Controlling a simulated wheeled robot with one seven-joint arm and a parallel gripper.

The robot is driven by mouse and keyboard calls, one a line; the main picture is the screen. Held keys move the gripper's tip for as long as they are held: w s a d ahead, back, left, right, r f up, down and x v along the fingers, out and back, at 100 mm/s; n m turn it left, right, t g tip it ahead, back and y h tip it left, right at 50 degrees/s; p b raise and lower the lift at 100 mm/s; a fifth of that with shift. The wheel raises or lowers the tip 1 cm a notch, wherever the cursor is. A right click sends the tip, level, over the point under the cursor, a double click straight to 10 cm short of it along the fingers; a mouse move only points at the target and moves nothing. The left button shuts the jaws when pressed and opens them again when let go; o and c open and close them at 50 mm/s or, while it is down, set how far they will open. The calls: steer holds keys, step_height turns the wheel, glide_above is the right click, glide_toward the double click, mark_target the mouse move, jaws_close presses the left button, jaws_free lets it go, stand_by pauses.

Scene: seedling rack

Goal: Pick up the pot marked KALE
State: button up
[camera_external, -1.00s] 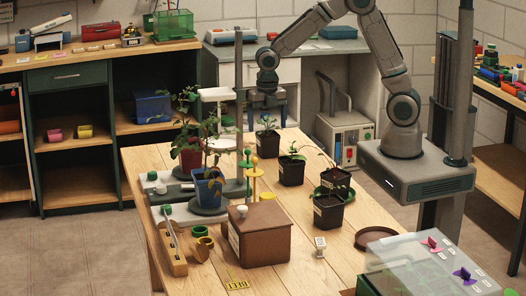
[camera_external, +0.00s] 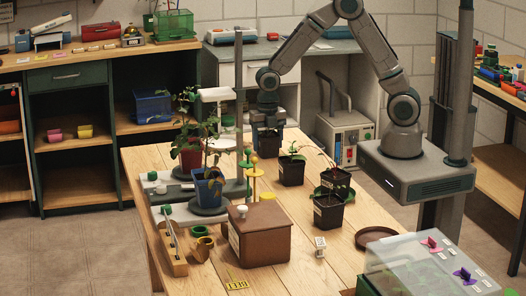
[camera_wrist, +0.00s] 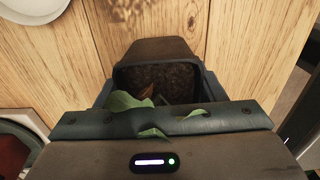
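A dark square pot (camera_external: 268,147) with a small seedling stands at the back of the wooden table. No marking on it can be read here. My gripper (camera_external: 268,129) is lowered over it, fingers at its upper sides. In the wrist view the pot's soil (camera_wrist: 158,84) and green leaves (camera_wrist: 128,103) lie between my fingers (camera_wrist: 158,92), which look open; any contact with the rim is unclear. Other dark pots stand nearer: one in the middle (camera_external: 291,171), one at the right (camera_external: 335,181) and one in front of it (camera_external: 328,212). Their labels are unreadable.
A blue pot (camera_external: 208,188) and a red pot (camera_external: 191,158) with tall plants stand left of my gripper. A brown box (camera_external: 262,236), a wooden rack (camera_external: 175,250) and a brown saucer (camera_external: 376,237) are nearer the front. Bare table lies between the dark pots and the box.

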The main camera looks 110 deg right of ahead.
steer(key=shift+c, duration=1)
steer(key=shift+r, duration=0.1)
